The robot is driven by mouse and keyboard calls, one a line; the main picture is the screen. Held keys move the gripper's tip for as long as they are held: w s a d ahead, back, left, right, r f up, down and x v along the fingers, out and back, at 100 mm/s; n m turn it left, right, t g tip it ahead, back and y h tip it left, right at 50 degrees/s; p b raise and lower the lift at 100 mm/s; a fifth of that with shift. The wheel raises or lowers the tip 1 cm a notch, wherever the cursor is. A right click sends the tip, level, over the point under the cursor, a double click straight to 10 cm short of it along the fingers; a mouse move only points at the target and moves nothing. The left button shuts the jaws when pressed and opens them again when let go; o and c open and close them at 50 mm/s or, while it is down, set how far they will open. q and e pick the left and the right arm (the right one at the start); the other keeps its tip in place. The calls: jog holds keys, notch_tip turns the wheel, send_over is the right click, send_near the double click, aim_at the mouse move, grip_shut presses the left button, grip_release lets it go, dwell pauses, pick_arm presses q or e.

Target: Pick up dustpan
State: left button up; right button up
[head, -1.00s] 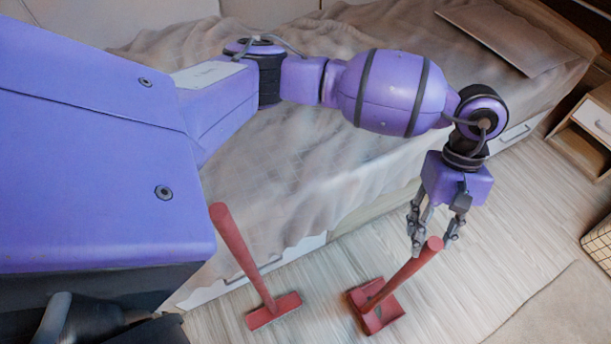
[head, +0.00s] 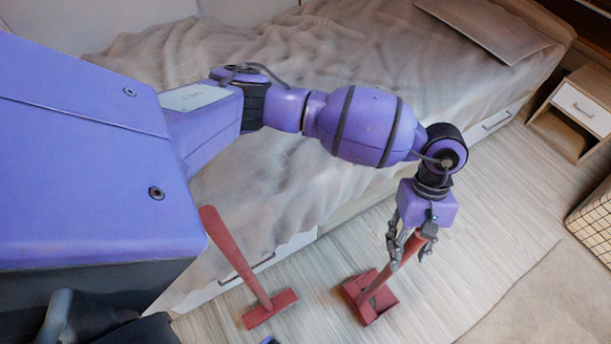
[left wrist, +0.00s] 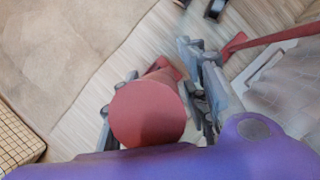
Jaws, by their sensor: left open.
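The red dustpan (head: 372,304) stands on the wooden floor with its long handle rising up. My left gripper (head: 408,256) is open, pointing down, with its fingers on either side of the upper handle. In the left wrist view the round top of the dustpan's handle (left wrist: 147,113) sits between the two fingers of the left gripper (left wrist: 160,100). Whether a finger touches the handle I cannot tell.
A red long-handled brush (head: 264,307) stands to the left of the dustpan, near the bed (head: 290,170). A nightstand (head: 577,112) and a woven basket (head: 594,225) are at the right. A beige rug (head: 540,300) lies on the floor at lower right.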

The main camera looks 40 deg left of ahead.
pick_arm(q)
jog(key=shift+r, duration=0.1)
grip_shut()
jog(key=shift+w, duration=0.1)
jog(key=shift+r, duration=0.1)
